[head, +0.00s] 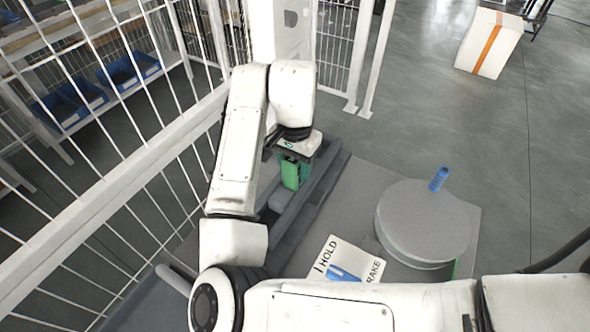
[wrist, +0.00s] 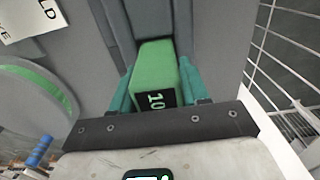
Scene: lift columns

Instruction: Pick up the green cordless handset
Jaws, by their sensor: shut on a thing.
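The green cordless handset (head: 291,174) is in my gripper, at the end of my white arm in the head view. In the wrist view the green handset (wrist: 157,70) lies between the two teal fingers, with a black patch marked "10" on the end nearest the camera. My gripper (wrist: 156,84) is shut on it, with a finger against each side. In the head view my gripper (head: 292,160) points down above the grey railed base. Whether the handset's far end touches the surface below is hard to tell.
A round grey disc (head: 425,215) stands on the grey platform at right, with a blue cylinder (head: 438,179) at its edge. A "HOLD BRAKE" sign (head: 340,258) lies nearer. White mesh fencing (head: 130,150) runs close along the left. A white box (head: 488,45) stands on open floor behind.

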